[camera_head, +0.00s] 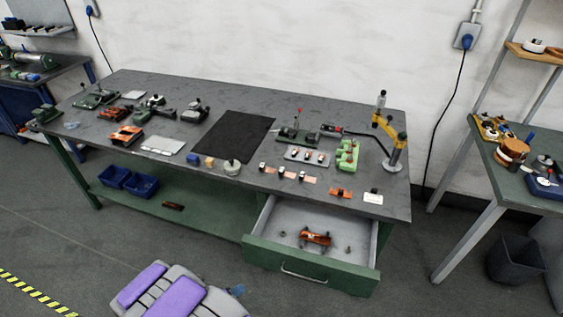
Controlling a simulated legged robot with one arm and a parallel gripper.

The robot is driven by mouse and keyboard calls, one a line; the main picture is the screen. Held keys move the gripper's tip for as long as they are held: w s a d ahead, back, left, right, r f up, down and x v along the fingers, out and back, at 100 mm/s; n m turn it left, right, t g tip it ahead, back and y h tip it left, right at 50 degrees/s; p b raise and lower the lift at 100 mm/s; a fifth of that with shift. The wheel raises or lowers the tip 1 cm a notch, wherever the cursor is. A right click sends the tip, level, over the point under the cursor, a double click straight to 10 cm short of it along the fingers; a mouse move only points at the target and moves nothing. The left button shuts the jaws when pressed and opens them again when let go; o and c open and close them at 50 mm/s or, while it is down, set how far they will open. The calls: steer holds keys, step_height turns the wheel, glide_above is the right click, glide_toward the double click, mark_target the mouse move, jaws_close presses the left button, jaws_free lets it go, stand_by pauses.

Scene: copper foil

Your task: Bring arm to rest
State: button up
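Grey parts with purple panels show at the bottom edge, left of centre, and look like part of my own body or arm. They are in front of the workbench (85,118) and apart from it. No gripper fingers can be made out, so my gripper is not visible in this view. No part of an arm shows over the bench top or inside the open drawer (282,262).
The green drawer sticks out at the bench's front right, with an orange-brown part (316,238) inside. Tools and small parts cover the bench around a black mat (233,137). A second table (520,187) and a dark bin (515,260) stand right. Floor at left is clear.

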steer(key=w+a+r+m+g+y, duration=0.1)
steer(key=w+a+r+y, duration=0.2)
steer(key=a+r, duration=0.15)
steer(key=w+a+r+m+g+y, duration=0.1)
steer(key=w+a+r+g+y, duration=0.15)
steer(key=r, duration=0.35)
steer(key=s+d+r+g+y, duration=0.1)
steer(key=d+r+y, duration=0.1)
steer(key=r, duration=0.6)
steer(key=s+d+r+g+y, duration=0.1)
steer(key=d+r+y, duration=0.15)
steer(key=r, duration=0.55)
steer(key=s+d+r+m+g+h, duration=0.1)
steer(key=s+d+r, duration=0.3)
steer(key=s+d, duration=0.4)
steer(key=s+d+r+m+g+h, duration=0.2)
steer(key=s+d+r, duration=0.1)
steer(key=s+d, duration=0.6)
steer(key=s+d+r+m+g+h, duration=0.1)
steer(key=s+d+r, duration=0.3)
steer(key=s+d, duration=0.5)
steer(key=d+m+h, duration=0.1)
steer(key=d, duration=0.5)
steer(key=shift+r+m+g, duration=0.3)
steer(key=shift+r+g, duration=0.05)
steer(key=shift+w, duration=0.2)
